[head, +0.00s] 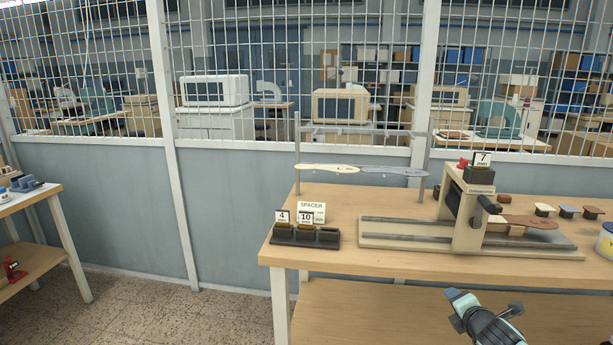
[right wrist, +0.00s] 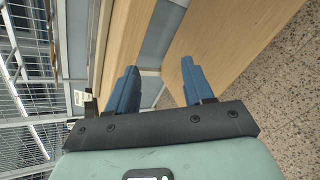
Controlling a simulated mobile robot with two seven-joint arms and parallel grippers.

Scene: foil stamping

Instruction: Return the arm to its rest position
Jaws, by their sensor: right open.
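My right gripper (right wrist: 160,88) shows in the right wrist view with its two blue fingers apart and nothing between them. In the head view my right arm comes in at the bottom right, and its gripper (head: 456,296) is in front of the wooden workbench (head: 350,262), apart from everything on it. My left gripper is not in view.
On the bench stand a foil stamping press (head: 470,215) with a 7 mm card, a spacer holder (head: 304,236) with 4 and 10 mm cards, and a metal rack (head: 422,165). Several stamp handles (head: 544,209) lie at right. A second table (head: 40,200) stands left; the floor between is clear.

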